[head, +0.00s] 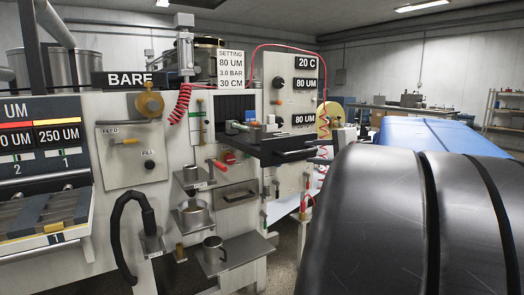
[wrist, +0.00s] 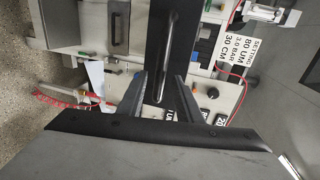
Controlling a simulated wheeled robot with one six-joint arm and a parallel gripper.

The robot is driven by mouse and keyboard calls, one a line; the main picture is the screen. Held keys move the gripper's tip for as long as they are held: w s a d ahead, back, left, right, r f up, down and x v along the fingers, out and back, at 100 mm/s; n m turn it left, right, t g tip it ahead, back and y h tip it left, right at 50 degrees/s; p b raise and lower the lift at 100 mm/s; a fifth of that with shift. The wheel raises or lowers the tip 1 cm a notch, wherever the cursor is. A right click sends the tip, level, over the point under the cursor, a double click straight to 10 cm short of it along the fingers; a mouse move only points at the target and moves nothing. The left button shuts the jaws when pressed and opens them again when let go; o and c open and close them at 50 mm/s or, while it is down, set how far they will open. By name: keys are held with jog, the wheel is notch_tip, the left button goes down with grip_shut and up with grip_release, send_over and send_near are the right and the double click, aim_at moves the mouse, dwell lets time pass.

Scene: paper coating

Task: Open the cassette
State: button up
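The black box-like unit (head: 285,148) that I take to be the cassette juts out from the machine front in the head view, with a dark bar handle on its front. In the wrist view its black face (wrist: 182,40) and long bar handle (wrist: 167,58) run down the middle. My gripper (wrist: 160,80) is open in the wrist view, one finger on each side of the handle's lower part, with visible gaps. I cannot tell how far the fingertips are from the handle. In the head view my fingers are not clearly visible; my dark arm fills the right side.
The machine front carries a setting sign (head: 231,70), a panel with knobs (head: 290,90), a red-handled lever (head: 218,164) and a lower drawer (head: 238,194). A shelf holds a metal mug (head: 214,249). A red hose (head: 180,104) loops above. A workbench stands behind.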

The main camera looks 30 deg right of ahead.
jog(key=v, duration=1.3)
jog(key=shift+s, duration=0.35)
dwell(0.4)
